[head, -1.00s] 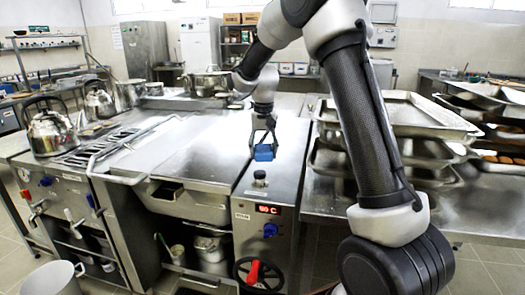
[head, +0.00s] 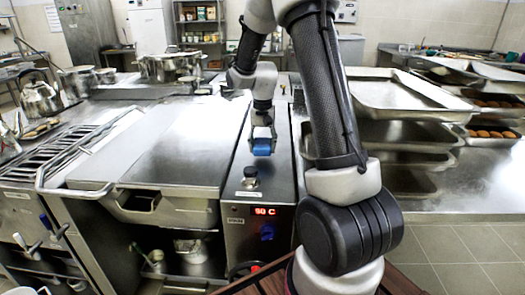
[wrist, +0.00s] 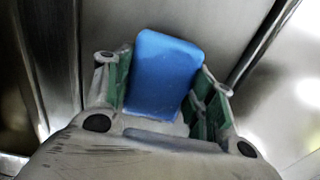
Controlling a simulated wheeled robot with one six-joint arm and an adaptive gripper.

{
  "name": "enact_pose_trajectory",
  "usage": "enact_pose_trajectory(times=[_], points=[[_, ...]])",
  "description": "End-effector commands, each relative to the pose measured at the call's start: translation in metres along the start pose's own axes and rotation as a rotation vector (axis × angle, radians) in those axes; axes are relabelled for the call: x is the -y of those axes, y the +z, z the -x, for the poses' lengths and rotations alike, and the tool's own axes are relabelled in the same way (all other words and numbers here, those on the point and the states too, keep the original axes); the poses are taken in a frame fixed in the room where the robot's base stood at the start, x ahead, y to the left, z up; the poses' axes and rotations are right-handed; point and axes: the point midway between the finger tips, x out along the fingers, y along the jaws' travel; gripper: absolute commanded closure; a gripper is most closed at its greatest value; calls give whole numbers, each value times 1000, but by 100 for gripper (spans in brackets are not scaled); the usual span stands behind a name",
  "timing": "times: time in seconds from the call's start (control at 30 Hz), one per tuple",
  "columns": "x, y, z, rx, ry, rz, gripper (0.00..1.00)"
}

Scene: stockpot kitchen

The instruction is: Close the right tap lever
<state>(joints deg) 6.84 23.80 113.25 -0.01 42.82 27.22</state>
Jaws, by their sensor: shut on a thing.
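My gripper (head: 263,137) is shut on a blue block (head: 262,148), which looks like a sponge. In the wrist view the block (wrist: 167,72) sits between the two green-padded fingers. In the head view it is above the narrow steel top behind the display panel. Taps show at the lower left on the front of the cooking unit. One has a pale lever (head: 24,243).
The control panel (head: 262,222) reads 90 C above a blue knob. A long rail (head: 92,187) juts out along the unit's front. Stacked steel trays (head: 405,105) stand at right. A kettle (head: 40,100) and pots stand at left. The floor at lower right is clear.

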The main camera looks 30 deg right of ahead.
Motion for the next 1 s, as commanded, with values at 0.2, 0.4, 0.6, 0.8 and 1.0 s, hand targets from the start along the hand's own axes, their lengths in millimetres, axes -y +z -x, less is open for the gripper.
enact_pose_trajectory(times=[0.2, 0.4, 0.6, 0.8, 1.0], points=[[0, 0, -25, 0, 0, 1, 64], [0, 0, -25, 0, 0, 1, 64], [0, 0, -27, 0, 0, 1, 29], [0, 0, -27, 0, 0, 1, 24], [0, 0, -24, -1, 0, 1, 24]])
